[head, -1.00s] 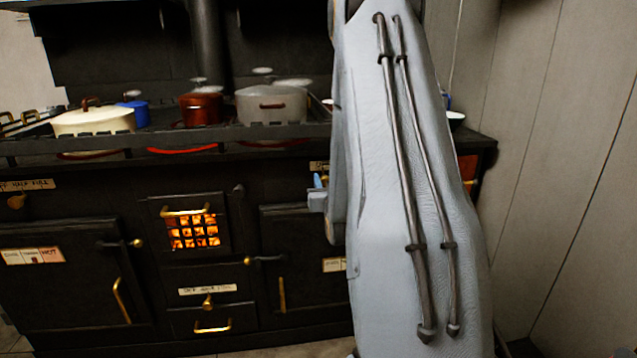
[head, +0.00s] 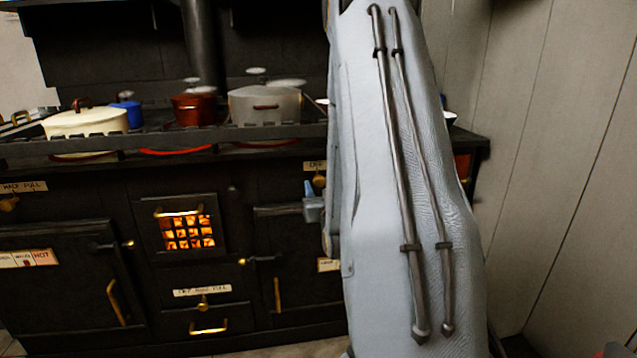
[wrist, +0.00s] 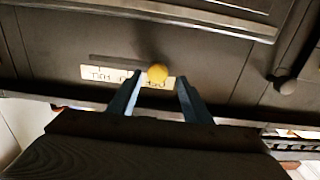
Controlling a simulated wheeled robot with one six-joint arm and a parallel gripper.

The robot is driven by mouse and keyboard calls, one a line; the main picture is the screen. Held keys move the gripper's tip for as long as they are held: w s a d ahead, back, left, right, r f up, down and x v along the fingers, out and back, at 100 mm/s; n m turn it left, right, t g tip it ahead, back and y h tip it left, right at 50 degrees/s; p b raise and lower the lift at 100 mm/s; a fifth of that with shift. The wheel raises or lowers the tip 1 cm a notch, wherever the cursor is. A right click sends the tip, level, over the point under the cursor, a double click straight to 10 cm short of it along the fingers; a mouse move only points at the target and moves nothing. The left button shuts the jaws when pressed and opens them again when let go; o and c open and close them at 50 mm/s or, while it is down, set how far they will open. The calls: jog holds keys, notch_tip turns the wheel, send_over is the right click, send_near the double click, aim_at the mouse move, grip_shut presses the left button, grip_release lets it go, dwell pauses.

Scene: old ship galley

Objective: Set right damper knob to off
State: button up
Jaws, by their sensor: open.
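The right damper knob (head: 319,181) is a small brass knob on the dark stove's upper right front, partly hidden by my arm in the head view. In the wrist view the round yellow knob (wrist: 157,73) stands in front of its pale label (wrist: 105,74), which appears upside down. The label's lettering is only partly readable, and I cannot tell the knob's exact setting. My gripper (wrist: 161,79) is open, with its two blue fingers on either side of the knob in the picture. I see no clear contact. In the head view a blue finger (head: 309,190) shows just left of the knob.
The stove rail (head: 200,150) runs above the knob, with pots such as the grey pot (head: 268,105) behind it. A glowing grate (head: 188,232) is to the left. A dark round knob (wrist: 284,86) shows at right in the wrist view. A panelled wall (head: 560,150) stands at right.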

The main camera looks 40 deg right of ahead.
jog(key=shift+v, duration=1.55)
